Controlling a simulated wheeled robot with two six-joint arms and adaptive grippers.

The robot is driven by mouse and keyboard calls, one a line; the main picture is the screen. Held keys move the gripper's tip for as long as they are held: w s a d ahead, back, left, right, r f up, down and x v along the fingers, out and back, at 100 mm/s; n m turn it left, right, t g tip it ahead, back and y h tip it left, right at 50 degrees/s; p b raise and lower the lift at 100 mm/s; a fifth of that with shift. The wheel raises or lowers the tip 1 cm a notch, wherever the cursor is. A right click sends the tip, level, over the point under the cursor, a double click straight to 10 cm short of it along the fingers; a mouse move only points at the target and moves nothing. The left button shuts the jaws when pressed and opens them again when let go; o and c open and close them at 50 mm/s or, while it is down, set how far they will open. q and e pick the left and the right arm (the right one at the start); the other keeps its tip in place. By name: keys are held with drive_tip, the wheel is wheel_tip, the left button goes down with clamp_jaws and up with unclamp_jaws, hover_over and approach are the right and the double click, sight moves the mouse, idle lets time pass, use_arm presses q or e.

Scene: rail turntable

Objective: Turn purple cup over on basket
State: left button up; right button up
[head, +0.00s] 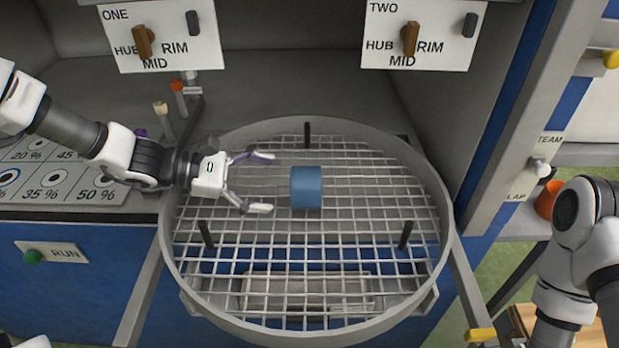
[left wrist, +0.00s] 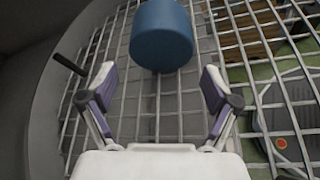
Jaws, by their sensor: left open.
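A blue cylinder-shaped cup (head: 306,187) rests on the wire grid of the round basket (head: 375,285), near its middle. I cannot tell which way its mouth faces. My left gripper (head: 261,183) is open and empty, just left of the blue cup, with its fingers pointing at it. In the left wrist view the blue cup (left wrist: 161,35) is ahead of the open fingers (left wrist: 157,85), apart from them. No cup that is clearly purple shows; a small purple bit (head: 140,132) peeks out behind my left arm, mostly hidden. My right gripper is not in view.
Black posts (head: 206,235) stand inside the basket rim. Panels ONE (head: 160,30) and TWO (head: 425,30) with knobs hang behind. An orange thing (head: 547,200) sits on the right ledge. A percent-marked panel (head: 55,178) is at left. The grid right of the cup is clear.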

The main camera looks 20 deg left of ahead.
sight(302, 188)
use_arm(q)
drive_tip(key=shift+d+f, duration=0.3)
drive_tip(key=shift+d, duration=0.15)
drive_tip(key=x, duration=0.4)
drive_tip(key=b+x, duration=0.1)
drive_tip(key=x, duration=0.1)
drive_tip(key=shift+w+d+r, duration=0.2)
drive_tip(key=shift+w+d, duration=0.05)
drive_tip(key=shift+d, duration=0.1)
drive_tip(key=shift+a, duration=0.15)
drive_tip(key=shift+c, duration=1.3)
drive_tip(key=c, duration=0.7)
wheel_tip(302, 188, up, 10)
drive_tip(key=shift+s+f+p, duration=0.1)
drive_tip(key=shift+p, duration=0.6)
drive_tip(key=shift+c, duration=0.2)
